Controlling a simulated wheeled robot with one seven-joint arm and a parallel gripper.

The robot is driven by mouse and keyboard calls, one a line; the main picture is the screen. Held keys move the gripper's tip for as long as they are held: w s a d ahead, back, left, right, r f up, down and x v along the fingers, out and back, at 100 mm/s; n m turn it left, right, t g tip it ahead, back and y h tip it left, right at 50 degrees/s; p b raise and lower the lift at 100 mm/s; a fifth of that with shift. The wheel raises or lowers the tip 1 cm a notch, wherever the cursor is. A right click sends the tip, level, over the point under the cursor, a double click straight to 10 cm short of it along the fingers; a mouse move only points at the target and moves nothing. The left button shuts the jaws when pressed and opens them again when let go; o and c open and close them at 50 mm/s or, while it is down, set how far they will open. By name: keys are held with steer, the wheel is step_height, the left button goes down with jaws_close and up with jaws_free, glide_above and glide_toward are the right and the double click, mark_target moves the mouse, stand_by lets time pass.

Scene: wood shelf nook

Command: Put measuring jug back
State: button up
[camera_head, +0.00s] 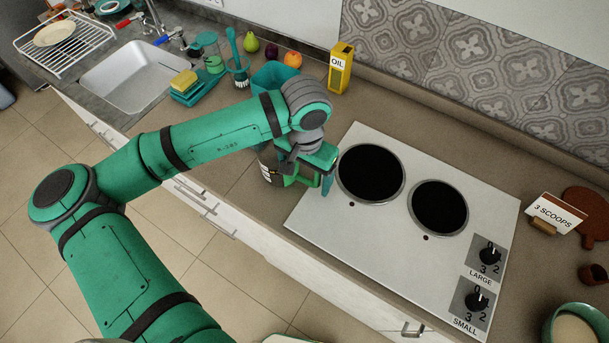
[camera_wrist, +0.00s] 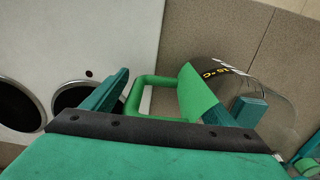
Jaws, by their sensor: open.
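The measuring jug (camera_head: 266,171) stands on the counter beside the left edge of the hob, partly hidden behind my arm. In the wrist view the jug (camera_wrist: 235,72) is see-through with dark and yellow markings and a green handle. My gripper (camera_head: 318,176) is at the jug's handle side. In the wrist view my gripper (camera_wrist: 183,97) has its fingers apart, with the green handle between them. The fingers are not closed on it.
The white hob (camera_head: 405,235) with two dark plates lies just right of the jug. A yellow oil tin (camera_head: 340,68) and a teal container (camera_head: 272,76) stand behind. A "3 SCOOPS" card (camera_head: 555,213) stands at right. The sink (camera_head: 140,75) is at upper left.

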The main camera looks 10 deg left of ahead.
step_height(320, 180, up, 12)
steer(key=shift+s+f, duration=0.1)
steer(key=shift+f, duration=0.1)
stand_by(0.4)
